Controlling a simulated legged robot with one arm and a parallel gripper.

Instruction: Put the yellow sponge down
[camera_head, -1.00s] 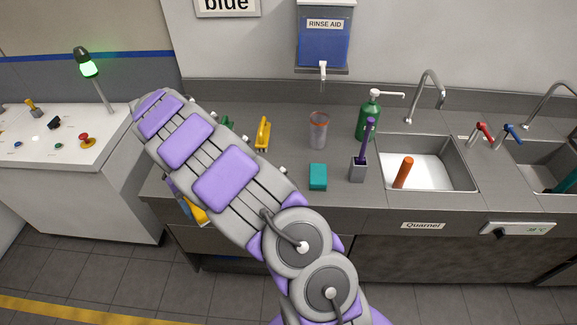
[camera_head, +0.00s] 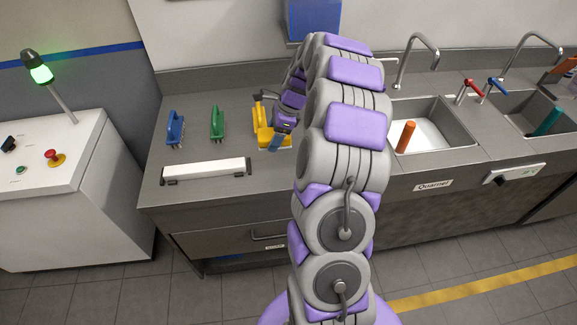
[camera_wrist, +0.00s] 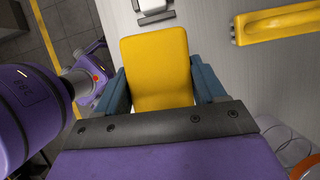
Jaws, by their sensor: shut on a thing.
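The yellow sponge (camera_wrist: 160,72) is between the two blue-grey fingers of my gripper (camera_wrist: 161,88) in the wrist view, gripped at its sides. In the head view the sponge (camera_head: 264,138) and my gripper (camera_head: 276,143) are low over the grey countertop (camera_head: 222,150), just in front of the yellow brush (camera_head: 258,113). I cannot tell whether the sponge touches the counter. My gripper and arm cover part of it.
A white bar (camera_head: 205,171) with dark ends lies near the front edge. Sinks are at the right. Bare counter lies between the brushes and bar.

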